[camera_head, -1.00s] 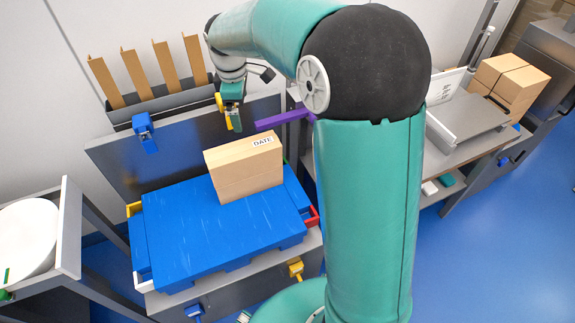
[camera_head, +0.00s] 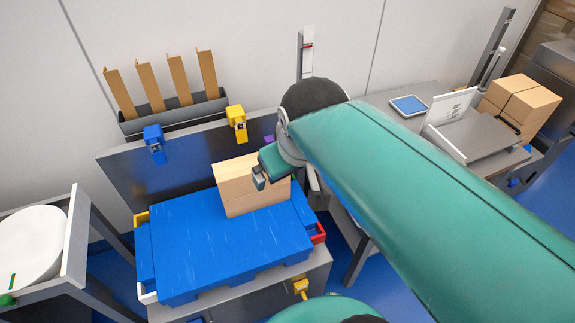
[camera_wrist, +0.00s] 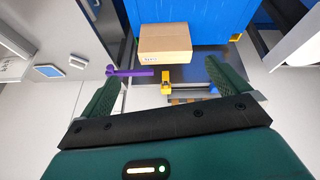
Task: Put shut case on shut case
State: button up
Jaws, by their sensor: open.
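A light-brown cardboard case (camera_head: 236,190) stands shut near the back right of a blue slatted platform (camera_head: 200,245). A line runs across its front; I cannot tell whether it is one case or two stacked. It also shows in the wrist view (camera_wrist: 165,38), beyond my fingers, with a white label at its near edge. My gripper (camera_head: 260,180) overlaps the case's right part in the head view and hides some of it. In the wrist view my gripper (camera_wrist: 163,92) is open, with nothing between its fingers. More shut brown cases (camera_head: 520,102) stand at the far right.
A dark panel behind the platform carries a blue clamp (camera_head: 154,143) and a yellow clamp (camera_head: 237,122). A grey trough (camera_head: 172,115) holds several brown strips. A purple bar (camera_wrist: 132,72) lies near the case. A white round tub (camera_head: 32,245) stands left; a grey bench (camera_head: 478,138) stands right.

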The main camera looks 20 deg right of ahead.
jog(key=s+m, duration=0.1)
jog(key=s, duration=0.1)
jog(key=s+f, duration=0.1)
jog(key=shift+s+f+m+t, duration=0.15)
jog(key=shift+s+m+t, duration=0.15)
jog(key=shift+s+m, duration=0.1)
